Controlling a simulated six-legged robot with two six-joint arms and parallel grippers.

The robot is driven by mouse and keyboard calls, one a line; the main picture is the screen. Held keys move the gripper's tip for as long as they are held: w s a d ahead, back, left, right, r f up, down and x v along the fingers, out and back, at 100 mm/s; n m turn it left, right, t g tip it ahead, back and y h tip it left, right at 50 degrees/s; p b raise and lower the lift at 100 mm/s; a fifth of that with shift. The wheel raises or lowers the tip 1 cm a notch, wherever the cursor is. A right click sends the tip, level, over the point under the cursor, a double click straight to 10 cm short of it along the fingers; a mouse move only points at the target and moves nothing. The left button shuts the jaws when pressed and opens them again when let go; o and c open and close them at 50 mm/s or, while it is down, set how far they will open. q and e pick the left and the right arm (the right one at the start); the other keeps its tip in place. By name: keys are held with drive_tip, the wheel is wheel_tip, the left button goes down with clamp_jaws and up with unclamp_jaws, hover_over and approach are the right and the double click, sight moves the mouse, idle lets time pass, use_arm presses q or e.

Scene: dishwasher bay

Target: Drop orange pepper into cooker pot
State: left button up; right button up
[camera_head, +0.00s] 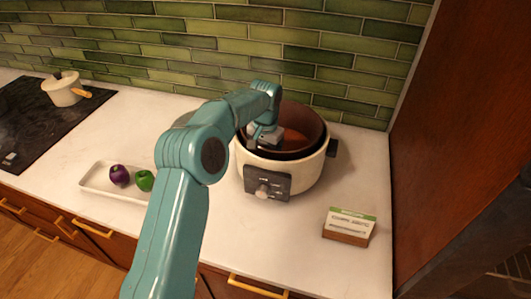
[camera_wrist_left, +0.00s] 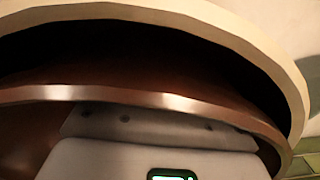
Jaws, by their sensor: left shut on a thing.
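The cooker pot (camera_head: 308,172) is cream outside with a dark brown inner bowl and stands open on the counter. My left gripper (camera_head: 262,143) reaches over its near left rim, pointing down into the bowl. In the left wrist view the pot's cream rim (camera_wrist_left: 215,22) and brown inner wall (camera_wrist_left: 100,95) fill the upper part, and the pale gripper body shows below. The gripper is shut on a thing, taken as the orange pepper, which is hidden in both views. The jaws' tips are also hidden. My right gripper is not in view.
A white tray (camera_head: 97,189) left of my arm holds a purple pepper (camera_head: 119,175) and a green pepper (camera_head: 145,180). A small card stand (camera_head: 349,227) is right of the pot. A wood panel (camera_head: 455,120) bounds the right.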

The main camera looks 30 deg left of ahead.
use_arm(q)
drive_tip(key=o, duration=0.8)
drive_tip(key=shift+o, duration=0.2)
drive_tip(key=shift+w+r, duration=0.1)
drive_tip(key=shift+r, duration=0.3)
wheel_tip(320, 180, up, 12)
drive_tip(key=p, duration=0.2)
drive_tip(key=shift+r, duration=0.25)
